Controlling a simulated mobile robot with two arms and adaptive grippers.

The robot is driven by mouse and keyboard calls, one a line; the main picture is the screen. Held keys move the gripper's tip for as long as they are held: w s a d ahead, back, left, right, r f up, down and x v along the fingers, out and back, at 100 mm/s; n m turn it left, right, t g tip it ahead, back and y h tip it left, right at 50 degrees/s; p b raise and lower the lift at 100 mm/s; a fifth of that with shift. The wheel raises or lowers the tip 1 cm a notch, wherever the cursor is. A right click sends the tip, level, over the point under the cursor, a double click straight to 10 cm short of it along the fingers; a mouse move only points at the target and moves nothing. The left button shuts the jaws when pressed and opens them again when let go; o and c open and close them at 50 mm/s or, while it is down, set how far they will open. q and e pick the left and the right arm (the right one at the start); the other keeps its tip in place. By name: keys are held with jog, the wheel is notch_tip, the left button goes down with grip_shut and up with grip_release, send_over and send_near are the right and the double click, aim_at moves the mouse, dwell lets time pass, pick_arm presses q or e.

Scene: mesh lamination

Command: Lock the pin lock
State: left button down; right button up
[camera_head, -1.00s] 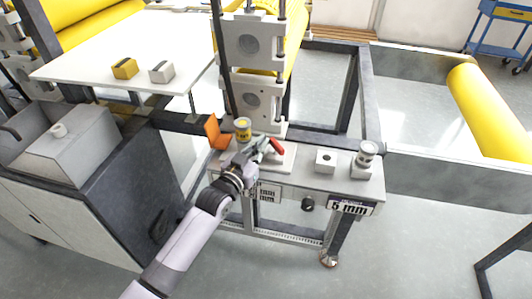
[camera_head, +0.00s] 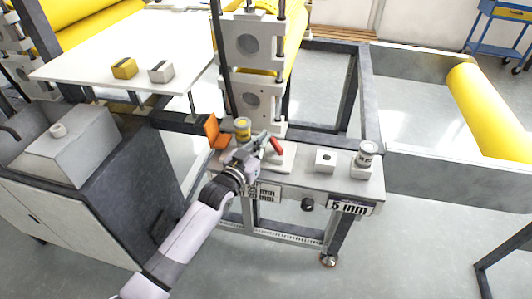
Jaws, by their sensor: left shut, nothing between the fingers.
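The pin lock sits on the grey machine bench; its red handle (camera_head: 276,146) sticks out up and to the left on a light base plate (camera_head: 286,160). My left gripper (camera_head: 256,143) reaches in from the lower left and is at the left side of the red handle, close to it. Whether they touch I cannot tell. The left gripper is shut and empty. It hides the left part of the lock, and the pin cannot be made out. My right gripper is not in view.
A yellow-topped cylinder (camera_head: 242,128) and an orange flap (camera_head: 212,131) stand just behind my gripper. A small block (camera_head: 325,161) and a metal knob (camera_head: 366,152) sit further right on the bench. A grey cabinet (camera_head: 95,200) stands at the left.

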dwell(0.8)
pick_arm(q)
jog(key=shift+s, duration=0.1)
jog(key=v, duration=1.2)
jog(key=shift+f, duration=0.1)
